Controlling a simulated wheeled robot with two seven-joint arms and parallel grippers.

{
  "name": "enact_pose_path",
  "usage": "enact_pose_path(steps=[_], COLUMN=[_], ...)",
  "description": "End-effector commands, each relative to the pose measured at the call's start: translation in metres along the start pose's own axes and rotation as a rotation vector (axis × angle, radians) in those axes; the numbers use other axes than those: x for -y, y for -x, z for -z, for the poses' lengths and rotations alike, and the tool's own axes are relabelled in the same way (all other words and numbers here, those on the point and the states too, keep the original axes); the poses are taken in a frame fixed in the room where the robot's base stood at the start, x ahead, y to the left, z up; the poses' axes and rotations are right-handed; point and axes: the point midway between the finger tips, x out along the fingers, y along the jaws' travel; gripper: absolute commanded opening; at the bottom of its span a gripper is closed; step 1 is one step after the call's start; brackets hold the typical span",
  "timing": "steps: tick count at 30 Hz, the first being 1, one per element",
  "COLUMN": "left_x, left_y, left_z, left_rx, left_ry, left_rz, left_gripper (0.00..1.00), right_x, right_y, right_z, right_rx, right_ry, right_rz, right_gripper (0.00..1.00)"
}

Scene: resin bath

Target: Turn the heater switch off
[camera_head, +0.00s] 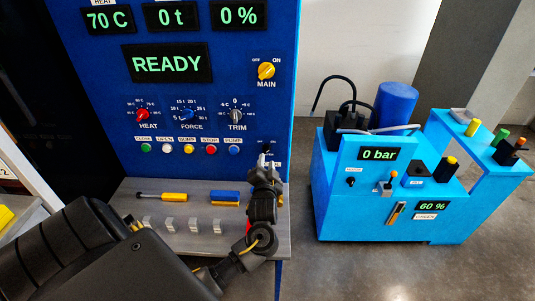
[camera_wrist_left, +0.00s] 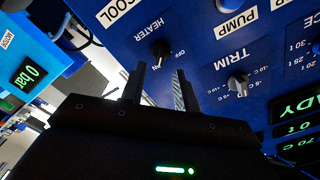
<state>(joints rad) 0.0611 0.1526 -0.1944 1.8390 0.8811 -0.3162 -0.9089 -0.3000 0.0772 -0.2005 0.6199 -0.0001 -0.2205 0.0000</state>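The heater switch (camera_wrist_left: 160,48) is a small black knob on the blue panel, with "HEATER" and "OFF" lettered beside it in the left wrist view. In the head view the switch (camera_head: 265,147) shows at the panel's lower right, just above my left gripper (camera_head: 264,168). In the left wrist view the two fingers of my left gripper (camera_wrist_left: 159,70) stand apart with nothing between them. The knob lies just beyond the fingertips, in line with the gap; I see no contact. Which way the knob is set is hard to tell. My right gripper is not in view.
A grey shelf (camera_head: 190,243) below the panel holds a yellow-handled tool (camera_head: 174,197) and a blue block (camera_head: 225,197). The TRIM knob (camera_wrist_left: 237,83) and a row of colored buttons (camera_head: 189,149) are near. A light-blue machine (camera_head: 340,210) stands to the right.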

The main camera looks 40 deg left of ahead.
Motion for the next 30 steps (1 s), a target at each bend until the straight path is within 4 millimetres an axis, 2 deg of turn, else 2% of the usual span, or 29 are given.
enact_pose_path(steps=[3,9,20,21,28,30], left_x=[0.002,0.0,0.0,0.0,-0.001,-0.001], left_y=[-0.022,-0.044,-0.05,-0.05,-0.05,-0.05], left_z=[0.001,0.0,-0.001,-0.001,0.0,0.0], left_rx=[0.0,0.0,0.0,0.0,0.0,0.0], left_ry=[-0.002,0.0,0.001,0.001,0.001,0.001], left_rz=[0.002,0.0,-0.001,-0.001,-0.001,-0.002], left_gripper=[0.31,0.31,0.31,0.3,0.0,0.0], right_x=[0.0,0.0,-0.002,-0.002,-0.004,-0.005], right_y=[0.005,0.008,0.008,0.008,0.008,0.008], right_z=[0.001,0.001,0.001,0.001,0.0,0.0], right_rx=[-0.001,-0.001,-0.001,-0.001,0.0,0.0], right_ry=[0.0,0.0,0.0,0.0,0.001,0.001], right_rz=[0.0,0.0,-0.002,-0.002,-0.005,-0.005], right_gripper=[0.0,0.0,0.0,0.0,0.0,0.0])
